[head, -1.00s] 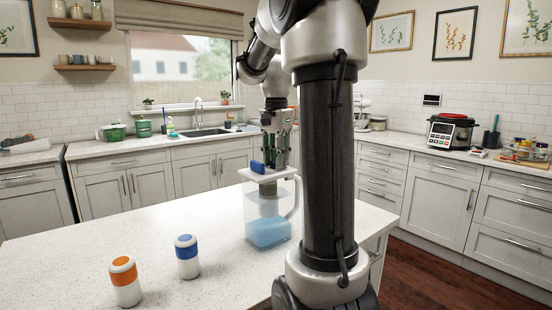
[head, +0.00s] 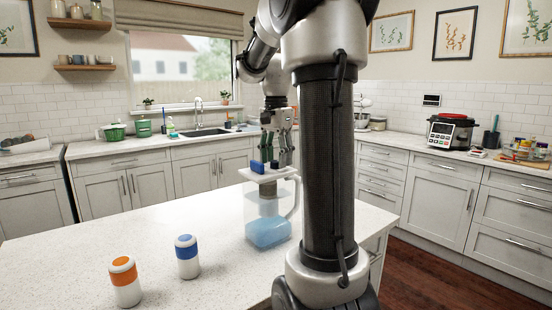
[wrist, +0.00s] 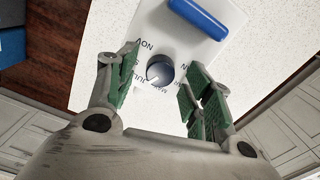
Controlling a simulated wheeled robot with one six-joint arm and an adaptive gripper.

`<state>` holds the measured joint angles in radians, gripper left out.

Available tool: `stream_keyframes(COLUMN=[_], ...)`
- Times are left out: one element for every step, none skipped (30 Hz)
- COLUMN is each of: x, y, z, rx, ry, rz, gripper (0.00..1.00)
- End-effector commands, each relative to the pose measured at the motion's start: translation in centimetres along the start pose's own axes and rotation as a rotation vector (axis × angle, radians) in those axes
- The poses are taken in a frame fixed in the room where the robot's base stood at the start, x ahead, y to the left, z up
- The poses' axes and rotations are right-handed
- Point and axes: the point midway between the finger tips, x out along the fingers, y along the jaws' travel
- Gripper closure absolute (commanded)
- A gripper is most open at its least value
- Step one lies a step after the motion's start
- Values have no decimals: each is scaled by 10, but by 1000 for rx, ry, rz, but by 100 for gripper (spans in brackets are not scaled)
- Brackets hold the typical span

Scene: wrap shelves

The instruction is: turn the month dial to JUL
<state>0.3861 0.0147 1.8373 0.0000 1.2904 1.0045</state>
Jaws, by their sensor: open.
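A clear pitcher (head: 268,222) with blue liquid stands on the white counter, with a white lid (head: 284,173) on top. In the wrist view the month dial is a small dark round knob (wrist: 160,70) on the white lid (wrist: 137,28). Month letters ring the knob; NOV reads above it and JUL seems to sit below, partly hidden. I cannot tell surely which month the dial points at. My gripper (wrist: 164,82) is open, its green-padded fingers on either side of the knob, apart from it. In the head view my gripper (head: 277,155) is just above the lid.
A blue bar (wrist: 199,17) stands up from the lid beside the dial. A blue-banded container (head: 187,257) and an orange-banded container (head: 124,282) stand on the island counter (head: 75,250) to the left. The counter left of the pitcher is otherwise clear.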

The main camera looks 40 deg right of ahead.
Motion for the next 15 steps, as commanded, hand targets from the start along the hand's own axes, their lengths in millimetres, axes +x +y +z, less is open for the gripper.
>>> stream_keyframes(x=[-6, -10, -16, -22, -29, -38, -45, -52, -62, -68, -75, -82, -88, -93, -99], y=[0, -1, -1, -1, -1, -1, -1, -1, -1, -1, -1, -1, -1, -1, -1], z=[0, 0, 0, -1, 0, -1, -1, -1, -1, -1, -1, -1, 0, 0, 0], rx=[0, 0, 0, 0, 0, 0, 0, 0, 0, 0, 0, 0, 0, 0, 0], ry=[2, 2, 2, 3, 3, 3, 3, 3, 3, 2, 3, 2, 2, 2, 2], rz=[-2, -3, -3, -4, -4, -5, -4, -5, -5, -3, -4, -4, -3, -3, -2], gripper=[49, 49, 49, 49, 49, 49, 49, 49, 49, 49, 49, 49, 49, 49, 49])
